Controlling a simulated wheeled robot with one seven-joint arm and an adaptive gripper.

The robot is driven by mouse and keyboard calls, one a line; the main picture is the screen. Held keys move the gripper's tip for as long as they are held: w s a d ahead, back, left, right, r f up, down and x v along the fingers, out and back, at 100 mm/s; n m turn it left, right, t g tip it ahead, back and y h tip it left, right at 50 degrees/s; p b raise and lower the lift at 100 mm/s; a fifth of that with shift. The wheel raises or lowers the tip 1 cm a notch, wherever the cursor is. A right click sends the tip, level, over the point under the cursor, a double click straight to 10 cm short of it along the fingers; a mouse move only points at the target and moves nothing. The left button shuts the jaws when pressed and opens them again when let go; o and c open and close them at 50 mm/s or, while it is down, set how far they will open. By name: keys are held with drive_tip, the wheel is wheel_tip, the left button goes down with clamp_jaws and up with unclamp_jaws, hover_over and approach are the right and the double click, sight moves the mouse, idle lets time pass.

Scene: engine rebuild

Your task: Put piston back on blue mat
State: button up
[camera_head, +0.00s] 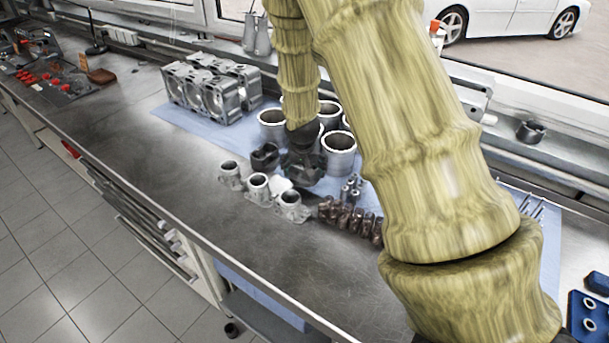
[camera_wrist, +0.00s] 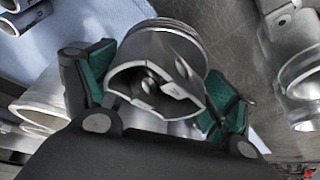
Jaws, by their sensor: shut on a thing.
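My gripper (camera_wrist: 150,90) has its two green-padded fingers shut on a silver metal piston (camera_wrist: 165,65), which shows in the wrist view with its hollow underside facing the camera. In the head view my gripper (camera_head: 303,165) hangs low over the parts on the bench, and the piston between its fingers is mostly hidden there. The blue mat (camera_head: 180,122) lies on the metal bench under the engine parts. Part of the mat (camera_wrist: 85,35) also shows in the wrist view at upper left. Whether the piston touches the mat cannot be told.
A silver engine block (camera_head: 212,88) stands at the mat's back left. Cylinder sleeves (camera_head: 340,155) are close right of my gripper. Small cylinder parts (camera_head: 258,187) stand in front, and a dark brown finned part (camera_head: 350,215) lies to the right.

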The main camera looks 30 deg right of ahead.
drive_tip(key=shift+s+d+f, duration=0.1)
drive_tip(key=shift+s+f, duration=0.1)
drive_tip(key=shift+f, duration=0.15)
drive_tip(key=shift+s+f+p, duration=0.4)
drive_tip(key=shift+s+p, duration=0.05)
drive_tip(key=shift+s, duration=0.1)
drive_tip(key=shift+f, duration=0.3)
drive_tip(key=shift+w+f, duration=0.45)
drive_tip(key=shift+f, duration=0.05)
drive_tip(key=shift+s+r, duration=0.15)
drive_tip(key=shift+s, duration=0.05)
drive_tip(key=o, duration=1.3)
drive_tip(key=shift+f, duration=0.2)
drive_tip(key=shift+r, duration=0.25)
